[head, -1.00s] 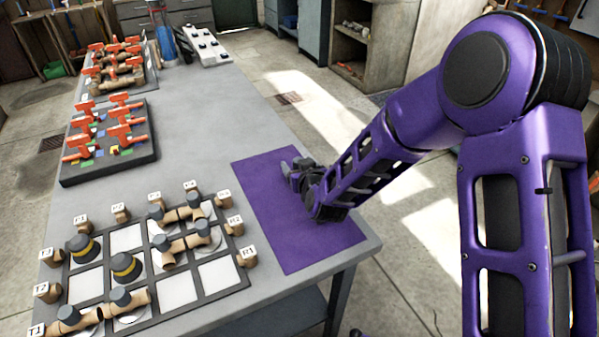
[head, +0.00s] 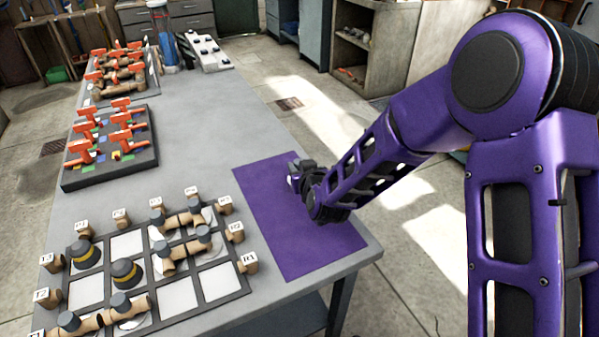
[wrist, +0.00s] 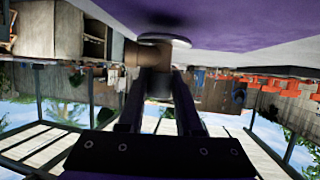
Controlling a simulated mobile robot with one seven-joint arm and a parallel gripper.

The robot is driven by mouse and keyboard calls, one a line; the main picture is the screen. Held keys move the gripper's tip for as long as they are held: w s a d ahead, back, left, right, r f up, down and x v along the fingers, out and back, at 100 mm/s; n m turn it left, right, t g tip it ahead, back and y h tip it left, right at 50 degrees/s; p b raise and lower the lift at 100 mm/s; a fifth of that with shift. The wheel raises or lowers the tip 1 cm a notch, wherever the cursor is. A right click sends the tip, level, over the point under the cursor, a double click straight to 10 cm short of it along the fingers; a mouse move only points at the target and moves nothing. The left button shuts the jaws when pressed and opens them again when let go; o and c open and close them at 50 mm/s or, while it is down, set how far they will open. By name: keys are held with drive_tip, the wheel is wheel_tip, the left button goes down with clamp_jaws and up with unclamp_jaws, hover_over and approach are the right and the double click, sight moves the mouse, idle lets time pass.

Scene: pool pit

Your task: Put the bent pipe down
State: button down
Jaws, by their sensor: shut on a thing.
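The bent pipe (wrist: 132,54) is brown with a dark grip post and a pale round disc at its end. It shows in the wrist view, which is upside down. My gripper (wrist: 160,76) is shut on the dark post. In the head view my gripper (head: 302,172) is low over the purple mat (head: 270,235) on the table, and it and the arm hide most of the pipe. The disc lies against or just above the mat; I cannot tell if it touches.
A framed grid board (head: 208,300) with several brown pipe pieces and lettered blocks lies left of the mat. A dark block with orange-handled valves (head: 120,148) stands farther back. The table's right edge runs close beside the mat. The mat's front part is bare.

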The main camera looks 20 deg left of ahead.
wheel_tip(320, 180, up, 8)
drive_tip(key=shift+r+p, duration=0.2)
drive_tip(key=shift+p, duration=0.15)
drive_tip(key=shift+d, duration=0.1)
drive_tip(key=w+d+f+m+t+h, duration=0.1)
drive_tip(key=w+d+f+m+h, duration=0.15)
drive_tip(key=d, duration=0.65)
drive_tip(key=w+d+f+m+t+h, duration=0.1)
drive_tip(key=w+d+f, duration=0.25)
drive_tip(key=d, duration=0.65)
drive_tip(key=s+d+f+m+t+h, duration=0.1)
drive_tip(key=d+f+m+h, duration=0.1)
drive_tip(key=d, duration=0.9)
drive_tip(key=d+f+m+h, duration=0.2)
drive_tip(key=d+h, duration=0.1)
drive_tip(key=d, duration=0.7)
wheel_tip(320, 180, down, 6)
drive_tip(key=s+d, duration=0.1)
drive_tip(key=s, duration=0.1)
drive_tip(key=shift+s+p, duration=0.2)
drive_tip(key=shift+p, duration=0.15)
